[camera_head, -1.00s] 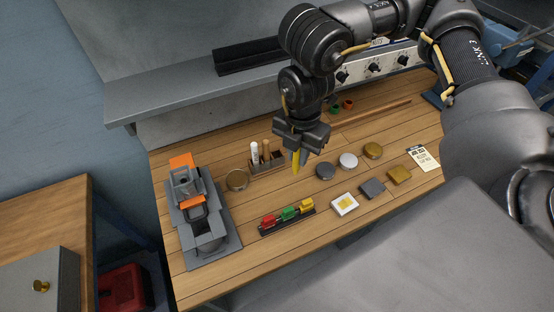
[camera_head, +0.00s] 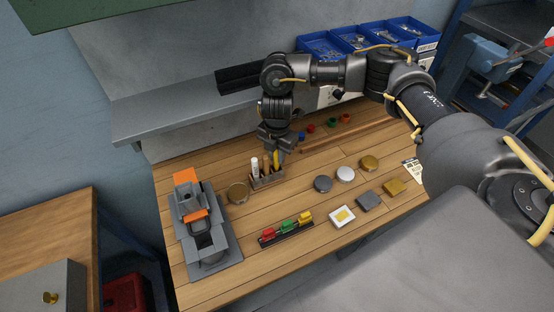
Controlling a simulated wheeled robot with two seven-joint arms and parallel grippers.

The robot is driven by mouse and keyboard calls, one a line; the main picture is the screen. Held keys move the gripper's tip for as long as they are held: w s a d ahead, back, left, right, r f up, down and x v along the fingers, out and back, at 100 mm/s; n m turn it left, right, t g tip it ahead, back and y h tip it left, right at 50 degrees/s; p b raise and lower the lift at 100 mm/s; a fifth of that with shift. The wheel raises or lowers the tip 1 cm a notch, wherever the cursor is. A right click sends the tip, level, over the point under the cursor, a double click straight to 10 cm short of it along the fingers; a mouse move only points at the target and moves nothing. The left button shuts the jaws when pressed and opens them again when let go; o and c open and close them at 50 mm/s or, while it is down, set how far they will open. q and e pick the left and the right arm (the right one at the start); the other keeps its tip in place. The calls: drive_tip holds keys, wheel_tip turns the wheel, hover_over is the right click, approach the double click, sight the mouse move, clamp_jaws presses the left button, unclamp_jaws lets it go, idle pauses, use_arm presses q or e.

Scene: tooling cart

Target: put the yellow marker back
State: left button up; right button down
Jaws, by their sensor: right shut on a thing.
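My right gripper (camera_head: 275,152) is shut on the yellow marker (camera_head: 276,159), which points down, roughly upright. It is at the right end of the small brown marker holder (camera_head: 268,183). The marker's lower end is at or just behind the holder, and I cannot tell whether it is inside the slot. A white marker (camera_head: 255,166) and a tan-orange marker (camera_head: 265,168) stand upright in the holder to its left. My left gripper is not in view.
A grey and orange device (camera_head: 205,235) stands at left. A round brass tin (camera_head: 238,193) is beside the holder. A rack of coloured pieces (camera_head: 287,233) is in front. Several round and square pieces lie right, near the grey disc (camera_head: 323,184). Blue bins (camera_head: 365,40) are behind.

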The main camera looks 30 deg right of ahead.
sight(277, 161)
drive_tip(key=shift+w+f, duration=0.15)
drive_tip(key=shift+f, duration=0.15)
wheel_tip(277, 161, down, 2)
drive_tip(key=shift+p, duration=0.45)
drive_tip(key=shift+f, duration=0.45)
drive_tip(key=shift+f, duration=0.2)
drive_tip(key=c, duration=1.3)
unclamp_jaws()
drive_tip(key=shift+c, duration=0.2)
